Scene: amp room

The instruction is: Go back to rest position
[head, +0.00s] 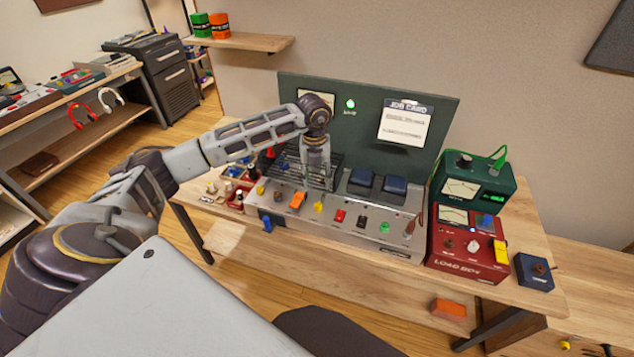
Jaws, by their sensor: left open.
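My left arm comes in from the left and reaches over the workbench. Its gripper (316,185) points down over the back of the grey control panel (340,238), in front of the green upright board (290,88). The gripper is open. Its fingertips are small and partly lost against the dark rack behind, so I cannot tell whether they touch anything. My right gripper is not in view.
A red load box (468,262), a green meter box (462,182) and a small blue box (533,272) stand right of the panel. A small parts tray (236,200) lies at its left. A shelf (245,41) hangs behind the arm.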

